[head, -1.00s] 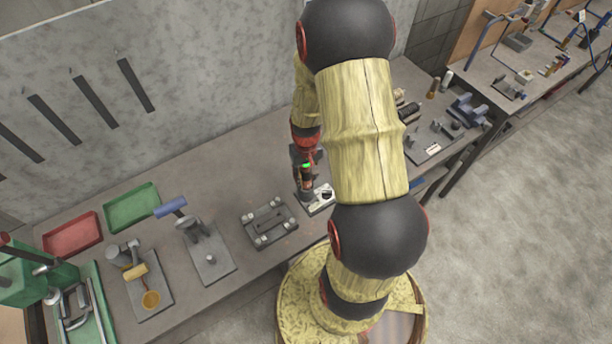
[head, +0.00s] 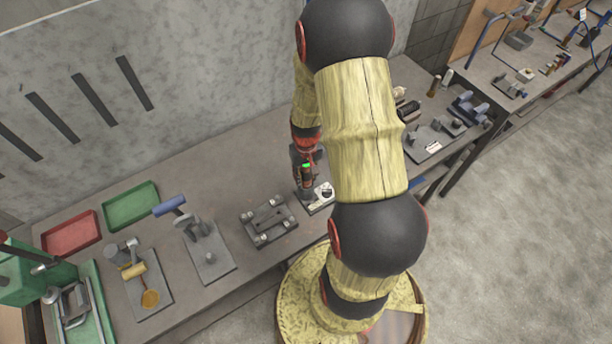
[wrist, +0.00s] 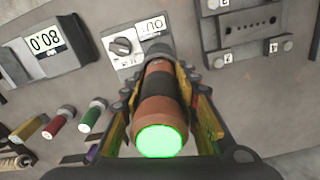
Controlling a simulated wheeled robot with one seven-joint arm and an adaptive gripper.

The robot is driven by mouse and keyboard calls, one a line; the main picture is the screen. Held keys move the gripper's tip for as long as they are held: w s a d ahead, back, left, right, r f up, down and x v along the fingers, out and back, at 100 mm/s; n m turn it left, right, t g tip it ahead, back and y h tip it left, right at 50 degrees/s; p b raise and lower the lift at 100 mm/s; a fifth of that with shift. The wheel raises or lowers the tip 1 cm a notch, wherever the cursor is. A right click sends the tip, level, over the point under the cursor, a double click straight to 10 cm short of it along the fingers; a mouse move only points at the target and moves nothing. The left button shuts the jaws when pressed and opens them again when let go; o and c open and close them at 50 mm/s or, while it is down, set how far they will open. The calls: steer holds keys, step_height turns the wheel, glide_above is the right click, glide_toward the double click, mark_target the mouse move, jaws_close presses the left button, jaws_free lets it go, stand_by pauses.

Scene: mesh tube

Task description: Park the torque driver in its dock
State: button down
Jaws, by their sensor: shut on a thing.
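The torque driver (wrist: 160,92) is a copper-brown cylinder with a black band and a glowing green end cap facing the wrist camera. My gripper (wrist: 160,100) is shut on it, with a finger along each side. In the head view the driver (head: 306,177) shows between the fingers, roughly upright, above the bench. Its far end overlaps the edge of a small plate (wrist: 125,48) with a black dial and a white label. This plate also shows in the head view (head: 325,196). The driver's tip is hidden, so I cannot tell whether it touches anything. No dock is clearly identifiable.
A grey fixture block (head: 268,220) lies left of the dial plate. A display box (wrist: 45,52) and coloured-handled tools (wrist: 92,116) lie at left in the wrist view. Green (head: 131,205) and red (head: 71,234) trays stand farther left. Bare bench lies behind the fixture.

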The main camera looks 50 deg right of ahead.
steer(key=shift+f+b, duration=0.3)
steer(key=shift+f, duration=0.1)
stand_by(0.4)
steer(key=c, duration=1.3)
jaws_free()
steer(key=shift+o, duration=0.2)
step_height(320, 180, up, 12)
steer(key=shift+a, duration=0.1)
